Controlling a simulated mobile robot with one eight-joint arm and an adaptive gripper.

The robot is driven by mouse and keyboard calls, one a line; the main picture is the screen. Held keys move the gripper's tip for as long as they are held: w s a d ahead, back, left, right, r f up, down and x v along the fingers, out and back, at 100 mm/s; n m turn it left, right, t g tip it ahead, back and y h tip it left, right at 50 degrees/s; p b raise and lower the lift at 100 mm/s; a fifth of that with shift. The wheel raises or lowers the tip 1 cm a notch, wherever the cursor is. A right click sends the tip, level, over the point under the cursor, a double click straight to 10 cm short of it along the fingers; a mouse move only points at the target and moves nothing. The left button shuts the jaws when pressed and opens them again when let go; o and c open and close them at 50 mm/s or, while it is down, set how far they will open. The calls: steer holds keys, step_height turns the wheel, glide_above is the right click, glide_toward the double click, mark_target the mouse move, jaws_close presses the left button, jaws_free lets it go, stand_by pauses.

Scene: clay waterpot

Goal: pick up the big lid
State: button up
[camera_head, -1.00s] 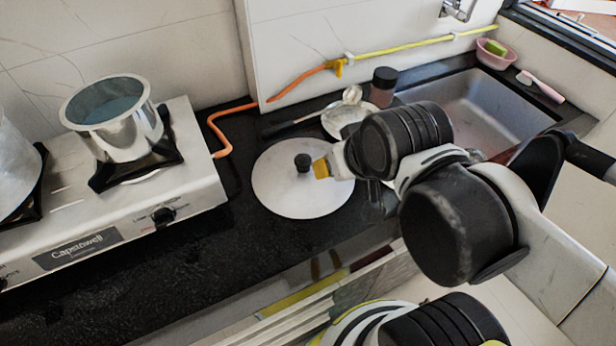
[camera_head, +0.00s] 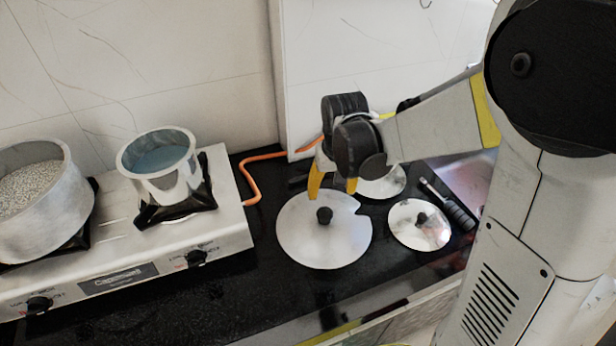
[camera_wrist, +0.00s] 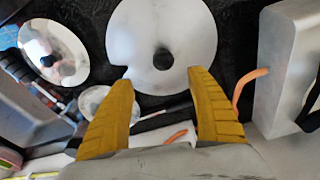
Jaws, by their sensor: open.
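The big lid (camera_head: 300,245) is a flat, pale metal disc with a black knob (camera_head: 324,215). It lies on the black counter right of the stove. It also shows in the wrist view (camera_wrist: 190,25), with its knob near the middle. My gripper (camera_head: 333,188) is open and empty, its yellow fingers pointing down above the back edge of the lid. In the wrist view the gripper (camera_wrist: 165,90) has its fingers spread apart, with the knob beyond and between the tips. I see no contact with the lid.
A smaller lid (camera_head: 405,228) lies to the right, and another round metal piece (camera_head: 382,186) lies behind. The stove (camera_head: 220,232) holds a small pot (camera_head: 165,187) and a large pot of grain (camera_head: 55,215). An orange hose (camera_head: 247,180) runs behind the big lid. Bare counter lies in front.

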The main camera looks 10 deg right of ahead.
mark_target(325, 213)
steer(key=f, duration=0.2)
steer(key=f+b, duration=0.1)
steer(key=f, duration=0.1)
steer(key=w+f+b, duration=0.1)
steer(key=f, duration=0.1)
steer(key=shift+f, duration=0.2)
steer(key=f+b, duration=0.2)
steer(key=f, duration=0.1)
steer(key=f+b, duration=0.1)
steer(key=f, duration=0.1)
steer(key=shift+w+a+f, duration=0.2)
steer(key=shift+w+a, duration=0.05)
steer(key=shift+a, duration=0.1)
steer(key=shift+r, duration=0.1)
jaws_close()
